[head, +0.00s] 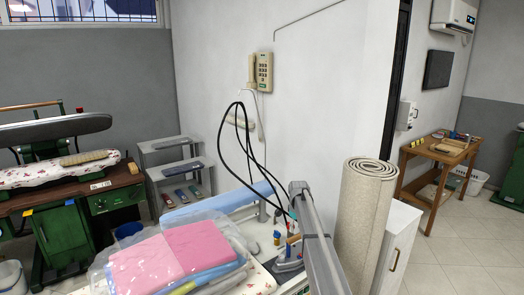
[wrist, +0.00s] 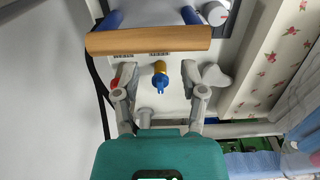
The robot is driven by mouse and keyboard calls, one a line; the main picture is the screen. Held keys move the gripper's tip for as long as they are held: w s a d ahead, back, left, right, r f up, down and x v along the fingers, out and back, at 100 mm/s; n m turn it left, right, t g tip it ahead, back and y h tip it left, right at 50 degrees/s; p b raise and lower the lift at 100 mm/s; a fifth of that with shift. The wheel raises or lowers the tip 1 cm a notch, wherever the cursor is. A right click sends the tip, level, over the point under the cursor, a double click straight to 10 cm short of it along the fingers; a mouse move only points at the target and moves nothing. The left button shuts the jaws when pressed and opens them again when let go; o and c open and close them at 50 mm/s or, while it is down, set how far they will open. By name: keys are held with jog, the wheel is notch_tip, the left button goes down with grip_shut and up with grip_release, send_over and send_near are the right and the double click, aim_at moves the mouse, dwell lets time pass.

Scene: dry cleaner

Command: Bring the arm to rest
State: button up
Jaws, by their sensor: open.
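My gripper (wrist: 158,72) shows in the wrist view, with its teal body at the bottom and its two grey fingers spread apart. Nothing is held between them. A wooden bar handle (wrist: 148,39) on blue supports lies across the view just beyond the fingertips. I cannot tell how far it is from them. A small yellow and blue fitting (wrist: 160,78) shows between the fingers, over a white surface. I cannot make out my gripper in the head view.
In the head view, a bagged pink bundle (head: 165,255) lies on the near table. A rolled beige carpet (head: 365,225) stands at its right. Black cables (head: 245,150) hang beside the wall phone (head: 260,72). Open floor (head: 450,250) shows at the far right.

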jog(key=s+f+m+b, duration=0.2)
jog(key=s+f+b, duration=0.1)
jog(key=s, duration=1.1)
jog(key=s+d+f+m+b, duration=0.1)
jog(key=s+f+m+b, duration=0.1)
jog(key=s, duration=1.3)
jog(key=s+d+f+m+b, duration=0.1)
jog(key=s+f+m+b, duration=0.2)
jog(key=s, duration=1.2)
jog(key=shift+f+b, duration=0.75)
jog(key=shift+f, duration=0.1)
